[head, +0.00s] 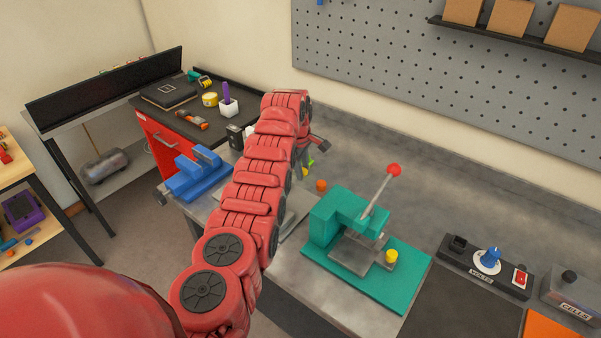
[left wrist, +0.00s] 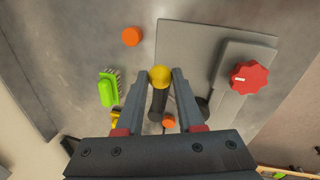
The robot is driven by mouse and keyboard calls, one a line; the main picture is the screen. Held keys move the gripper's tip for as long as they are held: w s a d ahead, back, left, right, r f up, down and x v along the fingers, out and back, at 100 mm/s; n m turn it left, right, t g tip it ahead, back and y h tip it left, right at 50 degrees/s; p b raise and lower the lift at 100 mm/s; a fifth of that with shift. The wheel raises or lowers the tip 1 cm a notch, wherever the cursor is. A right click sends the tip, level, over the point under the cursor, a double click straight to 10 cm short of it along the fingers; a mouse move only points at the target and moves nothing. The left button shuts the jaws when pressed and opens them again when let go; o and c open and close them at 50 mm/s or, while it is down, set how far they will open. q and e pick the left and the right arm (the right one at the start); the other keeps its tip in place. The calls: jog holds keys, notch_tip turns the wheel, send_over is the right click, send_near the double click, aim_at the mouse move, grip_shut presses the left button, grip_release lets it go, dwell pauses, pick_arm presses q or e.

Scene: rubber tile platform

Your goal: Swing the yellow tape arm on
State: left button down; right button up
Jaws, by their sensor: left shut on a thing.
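The yellow tape arm shows in the left wrist view as a yellow round knob (left wrist: 160,76) on a dark rod (left wrist: 158,103). My left gripper (left wrist: 161,80) has its two fingertips on either side of the knob and is shut on it. The arm lies beside a grey plate (left wrist: 188,45) that carries a raised block and a red fluted knob (left wrist: 249,77). In the head view my left gripper (head: 306,150) is at the back of the bench, and my own arm hides most of the tape arm's device. My right gripper is in neither view.
A green brush (left wrist: 109,88) and an orange disc (left wrist: 131,36) lie close by. A green press (head: 340,215) with a red-tipped lever stands to the right. A blue vise (head: 192,174) is at the left. The bench's back strip (head: 440,185) is clear.

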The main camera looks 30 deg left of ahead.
pick_arm(q)
jog(key=shift+w, duration=0.1)
dwell(0.4)
jog(key=c, duration=0.5)
grip_release()
jog(key=shift+c, duration=0.2)
jog(key=shift+r, duration=0.1)
jog(key=s+r+b, duration=0.3)
jog(key=r, duration=1.4)
jog(key=shift+s, duration=0.2)
